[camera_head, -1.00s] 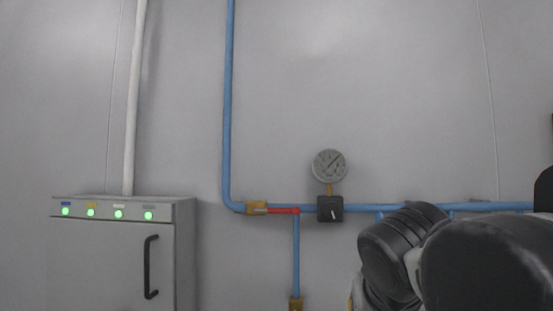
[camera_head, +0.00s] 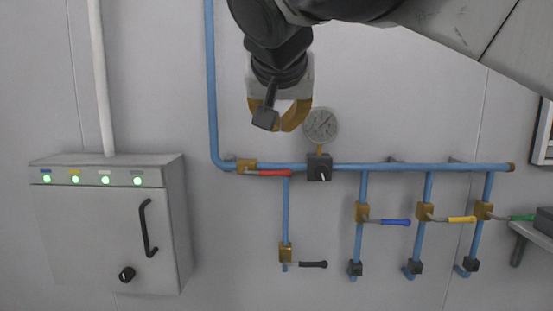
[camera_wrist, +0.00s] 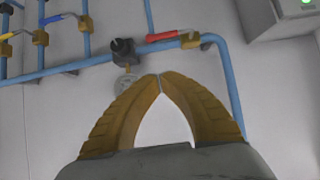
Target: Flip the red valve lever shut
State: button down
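The red valve lever (camera_head: 268,173) lies roughly along the horizontal blue pipe, pointing right from its brass valve body (camera_head: 246,166). In the wrist view, which appears upside down, the red lever (camera_wrist: 163,36) and brass body (camera_wrist: 190,40) show beyond my fingertips. My gripper (camera_head: 285,127) hangs in front of the wall, above the red lever in the head view and apart from it. Its two yellow-brown fingers (camera_wrist: 158,76) meet at the tips with nothing between them. The wrist camera housing partly hides the fingers in the head view.
A pressure gauge (camera_head: 320,125) and black block (camera_head: 319,167) sit right of the red lever. Blue (camera_head: 396,222), yellow (camera_head: 461,219), green (camera_head: 522,218) and black (camera_head: 313,264) levers are on lower branches. A grey cabinet (camera_head: 110,225) stands left.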

jog(key=p, duration=0.2)
send_over(267, 171)
jog(key=s+d, duration=0.2)
jog(key=d, duration=0.1)
notch_tip(267, 171, down, 5)
jog(key=f, duration=0.2)
jog(key=w+f, duration=0.1)
jog(key=f, duration=0.1)
jog(key=shift+w+f, duration=0.2)
jog(key=shift+f, duration=0.1)
jog(key=shift+f, duration=0.15)
jog(key=shift+d+f, duration=0.1)
jog(key=shift+d, duration=0.1)
jog(key=shift+s+a+f, duration=0.1)
